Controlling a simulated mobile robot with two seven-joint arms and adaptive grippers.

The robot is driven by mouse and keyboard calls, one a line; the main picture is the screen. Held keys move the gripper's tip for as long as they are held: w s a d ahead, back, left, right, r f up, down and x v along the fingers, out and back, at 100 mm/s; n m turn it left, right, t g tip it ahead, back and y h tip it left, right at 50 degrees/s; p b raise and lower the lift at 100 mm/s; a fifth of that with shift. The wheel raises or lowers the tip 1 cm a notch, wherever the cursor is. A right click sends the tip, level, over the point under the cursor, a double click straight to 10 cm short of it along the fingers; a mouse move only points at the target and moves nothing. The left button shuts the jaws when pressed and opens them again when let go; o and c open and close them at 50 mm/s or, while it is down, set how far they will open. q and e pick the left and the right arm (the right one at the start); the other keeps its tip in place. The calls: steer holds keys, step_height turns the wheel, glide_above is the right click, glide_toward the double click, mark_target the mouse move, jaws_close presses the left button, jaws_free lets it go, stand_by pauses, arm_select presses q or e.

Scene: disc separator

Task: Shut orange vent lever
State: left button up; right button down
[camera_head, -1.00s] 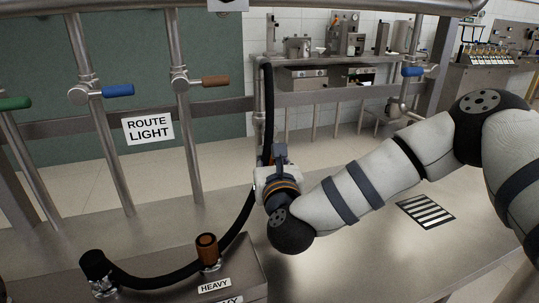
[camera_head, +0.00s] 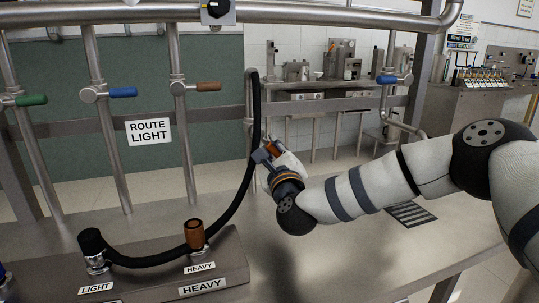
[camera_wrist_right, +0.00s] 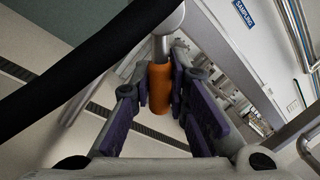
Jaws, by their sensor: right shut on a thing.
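The orange vent lever (camera_wrist_right: 160,90) shows in the right wrist view as a short orange grip on a grey metal stem, between my fingers. My right gripper (camera_wrist_right: 158,92) is shut on it. In the head view my right gripper (camera_head: 267,152) is beside the black hose, and a small orange piece of the lever (camera_head: 273,148) shows at its fingers. The lever's valve body is mostly hidden there. My left gripper is not in view.
A black hose (camera_head: 248,182) rises close to my right gripper's left and crosses the wrist view. Green (camera_head: 31,100), blue (camera_head: 123,92) and brown (camera_head: 208,87) handles sit on pipes at left. A brown-capped port (camera_head: 194,234) stands on the block in front.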

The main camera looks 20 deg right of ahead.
steer(key=n, duration=0.1)
steer(key=d+r+n, duration=0.1)
steer(key=n, duration=0.1)
steer(key=shift+r+t+y+p, duration=0.15)
steer(key=shift+t+y+p, duration=0.15)
steer(key=n, duration=0.1)
steer(key=r+n+y, duration=0.1)
steer(key=n, duration=0.1)
steer(key=shift+d+r+n+p, duration=0.1)
steer(key=shift+d+n+p, duration=0.2)
steer(key=shift+d+p, duration=0.05)
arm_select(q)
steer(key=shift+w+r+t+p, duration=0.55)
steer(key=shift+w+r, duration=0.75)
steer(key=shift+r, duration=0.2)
arm_select(e)
steer(key=shift+d+r+n+y, duration=0.1)
steer(key=shift+r+n+y, duration=0.35)
steer(key=shift+n, duration=0.75)
steer(key=shift+d+r+n+y, duration=0.1)
steer(key=shift+r+n+y, duration=0.3)
steer(key=shift+n, duration=0.8)
steer(key=c, duration=1.5)
jaws_free()
steer(key=shift+c, duration=0.2)
steer(key=s+f, duration=0.2)
steer(key=s, duration=0.9)
steer(key=shift+s+d+f, duration=0.15)
steer(key=shift+s+d, duration=0.05)
steer(key=shift+s, duration=0.15)
